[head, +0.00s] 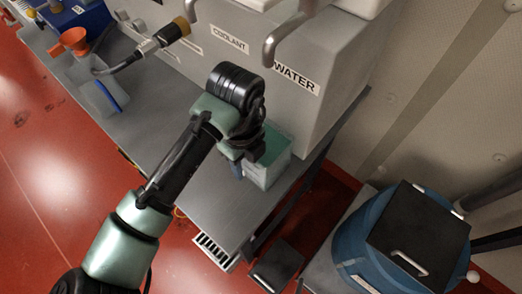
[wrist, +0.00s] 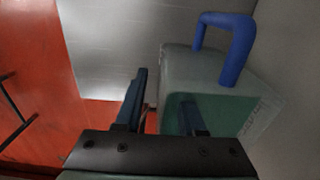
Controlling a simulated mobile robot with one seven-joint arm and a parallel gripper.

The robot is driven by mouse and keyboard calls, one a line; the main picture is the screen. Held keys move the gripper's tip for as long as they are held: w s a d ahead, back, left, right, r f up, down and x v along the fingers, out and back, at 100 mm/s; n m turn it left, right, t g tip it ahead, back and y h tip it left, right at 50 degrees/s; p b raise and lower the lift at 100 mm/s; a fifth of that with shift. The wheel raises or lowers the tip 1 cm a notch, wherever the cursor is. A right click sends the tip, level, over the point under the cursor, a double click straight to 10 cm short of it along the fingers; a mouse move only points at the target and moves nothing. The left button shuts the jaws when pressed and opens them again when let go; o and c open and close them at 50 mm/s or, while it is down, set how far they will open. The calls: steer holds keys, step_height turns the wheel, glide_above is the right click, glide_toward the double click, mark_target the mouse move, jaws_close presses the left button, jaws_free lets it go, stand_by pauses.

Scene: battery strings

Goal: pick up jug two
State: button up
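A pale translucent jug with green liquid (head: 272,163) stands on the grey bench top below the WATER label, partly hidden behind my gripper (head: 243,160). In the wrist view a jug (wrist: 185,62) with a blue handle (wrist: 239,48) fills the right side. My gripper (wrist: 163,95) is open there, its two dark fingers apart. The left finger is beside the jug's left side; the right finger overlaps the jug's body, and I cannot tell whether it touches. Another pale jug (head: 97,100) with a blue handle stands at the left of the bench. No number shows on either jug.
A grey tank housing labelled COOLANT and WATER (head: 325,75) with metal spouts stands behind the jug. A blue drum with a black lid (head: 415,240) is at the right. The red floor is clear at left.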

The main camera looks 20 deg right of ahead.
steer(key=shift+f, duration=0.65)
jaws_close()
steer(key=shift+r, duration=0.15)
stand_by(0.8)
